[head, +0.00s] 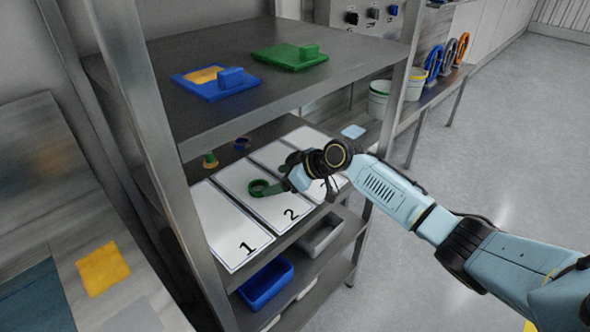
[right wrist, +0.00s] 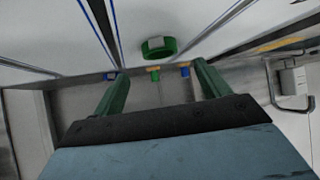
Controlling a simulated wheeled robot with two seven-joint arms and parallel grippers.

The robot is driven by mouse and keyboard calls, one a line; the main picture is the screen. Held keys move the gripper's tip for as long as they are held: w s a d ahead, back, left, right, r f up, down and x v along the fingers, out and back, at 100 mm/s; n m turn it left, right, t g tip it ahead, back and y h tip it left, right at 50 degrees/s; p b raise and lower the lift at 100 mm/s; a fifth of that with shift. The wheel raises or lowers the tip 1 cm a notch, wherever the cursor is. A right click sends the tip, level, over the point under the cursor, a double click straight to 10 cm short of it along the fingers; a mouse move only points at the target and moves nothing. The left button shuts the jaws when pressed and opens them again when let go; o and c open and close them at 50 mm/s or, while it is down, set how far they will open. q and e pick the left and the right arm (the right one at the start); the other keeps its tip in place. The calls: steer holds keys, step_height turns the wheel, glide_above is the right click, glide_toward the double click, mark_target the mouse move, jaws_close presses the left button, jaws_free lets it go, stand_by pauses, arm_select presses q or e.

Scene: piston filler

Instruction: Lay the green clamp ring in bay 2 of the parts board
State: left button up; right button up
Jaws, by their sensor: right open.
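The green clamp ring (head: 258,188) lies on the white parts board, on the strip marked 2, which is bay 2 (head: 262,206). In the right wrist view the ring (right wrist: 158,48) lies on the white surface just beyond my fingertips, about midway between them. My right gripper (head: 283,182) is beside the ring, on its right in the head view. Its two green fingers (right wrist: 160,72) are spread apart with nothing between them. The wrist and hand hide part of the board's right side. My left gripper is not in view.
The upper shelf (head: 290,88) overhangs the board and carries a blue plate (head: 215,88) and a green plate (head: 290,57). Small coloured parts (head: 210,161) stand behind the board. A blue bin (head: 266,284) and a grey bin (head: 321,236) sit below. Rack posts flank the board.

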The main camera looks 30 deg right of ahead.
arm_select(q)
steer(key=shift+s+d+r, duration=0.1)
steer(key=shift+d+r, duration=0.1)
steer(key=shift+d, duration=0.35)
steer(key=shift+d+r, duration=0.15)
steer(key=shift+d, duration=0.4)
arm_select(e)
steer(key=v, duration=0.6)
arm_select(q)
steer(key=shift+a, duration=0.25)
arm_select(e)
steer(key=shift+s, duration=0.1)
